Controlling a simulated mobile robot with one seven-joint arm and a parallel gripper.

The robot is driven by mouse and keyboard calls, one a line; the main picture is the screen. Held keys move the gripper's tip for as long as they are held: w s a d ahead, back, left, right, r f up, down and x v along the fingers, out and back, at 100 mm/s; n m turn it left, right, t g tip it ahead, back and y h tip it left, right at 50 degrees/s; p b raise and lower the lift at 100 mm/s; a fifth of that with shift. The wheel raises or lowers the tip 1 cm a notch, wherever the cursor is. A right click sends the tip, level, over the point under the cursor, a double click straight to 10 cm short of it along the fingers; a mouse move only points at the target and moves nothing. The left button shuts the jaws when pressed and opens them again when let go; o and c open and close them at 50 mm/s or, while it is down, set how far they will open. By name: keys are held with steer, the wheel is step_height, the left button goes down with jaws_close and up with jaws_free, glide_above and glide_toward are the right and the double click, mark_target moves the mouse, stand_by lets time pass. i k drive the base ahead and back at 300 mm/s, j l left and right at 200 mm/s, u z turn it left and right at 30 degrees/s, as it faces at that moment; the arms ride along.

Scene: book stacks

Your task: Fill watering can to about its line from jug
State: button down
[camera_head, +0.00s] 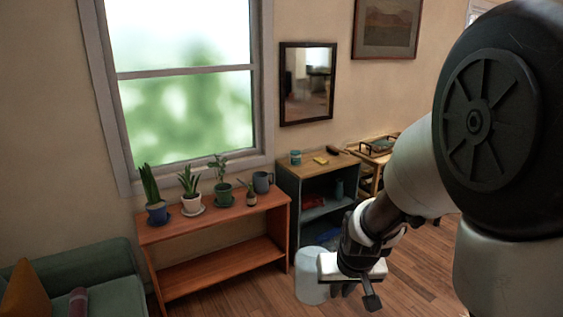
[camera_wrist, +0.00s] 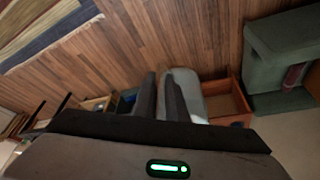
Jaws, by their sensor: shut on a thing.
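A pale, whitish jug (camera_head: 309,281) hangs upright at the left of my gripper (camera_head: 358,292) in the head view. The hand covers its right side. In the wrist view, the two dark fingers of my gripper (camera_wrist: 160,88) are close together, and the pale jug body (camera_wrist: 194,90) shows beside and behind them. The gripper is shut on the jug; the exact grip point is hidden. A blue-grey vessel (camera_head: 262,182) with a handle, apparently the watering can, stands at the right end of the orange-brown shelf, apart from my gripper. Its fill line is too small to see.
The orange-brown shelf (camera_head: 165,235) also bears several potted plants left of the vessel. A dark cabinet (camera_head: 290,187) with a wooden top, holding small items, stands to its right. A green sofa (camera_head: 85,267) is at lower left. Wooden floor (camera_head: 425,265) is open at right.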

mark_target(256, 182)
steer(key=i+l+z, duration=0.1)
steer(key=i+z, duration=0.25)
steer(key=i, duration=0.25)
steer(key=i+u, duration=0.3)
steer(key=i, duration=0.4)
steer(key=i+u, duration=0.25)
steer(key=i, duration=0.45)
steer(key=i+l+u, duration=0.2)
steer(key=i, duration=0.5)
steer(key=i+u, duration=0.25)
steer(key=i+l+u, duration=0.15)
steer(key=u, duration=0.15)
steer(key=i+l, duration=0.2)
steer(key=i, duration=0.15)
steer(key=i+l, duration=0.2)
steer(key=i, duration=0.15)
steer(key=j+u, duration=0.05)
